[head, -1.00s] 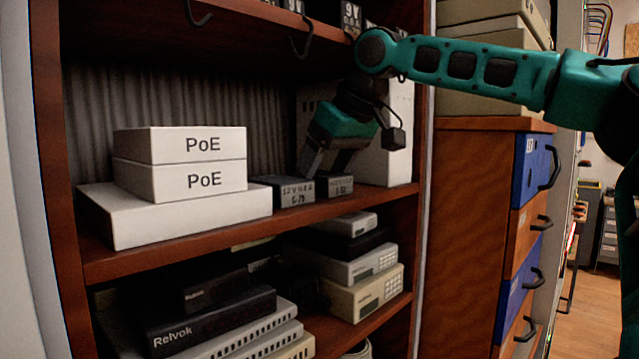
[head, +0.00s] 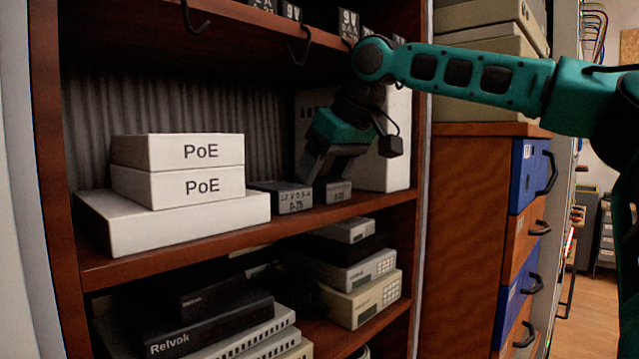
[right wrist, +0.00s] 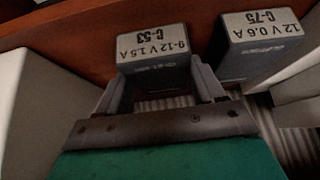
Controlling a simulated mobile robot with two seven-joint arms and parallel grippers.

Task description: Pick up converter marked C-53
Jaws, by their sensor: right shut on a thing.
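The converter marked C-53 (right wrist: 153,48), a grey box labelled 9-12 V 1.5 A, sits between the fingers of my right gripper (right wrist: 160,84) in the right wrist view. The fingers are shut on its sides. In the head view, the C-53 converter (head: 335,192) is the right one of two small grey boxes on the middle shelf, and my right gripper (head: 323,170) reaches down over it. The left box is the converter marked C-75 (head: 292,201); it also shows in the right wrist view (right wrist: 262,48), apart from the fingers. My left gripper is out of view.
White PoE boxes (head: 178,153) stand on a larger white box (head: 180,222) to the left. A tall white box (head: 398,140) stands behind, to the right. The shelf above, with hooks (head: 300,48), is close over my arm. Devices fill the shelf below.

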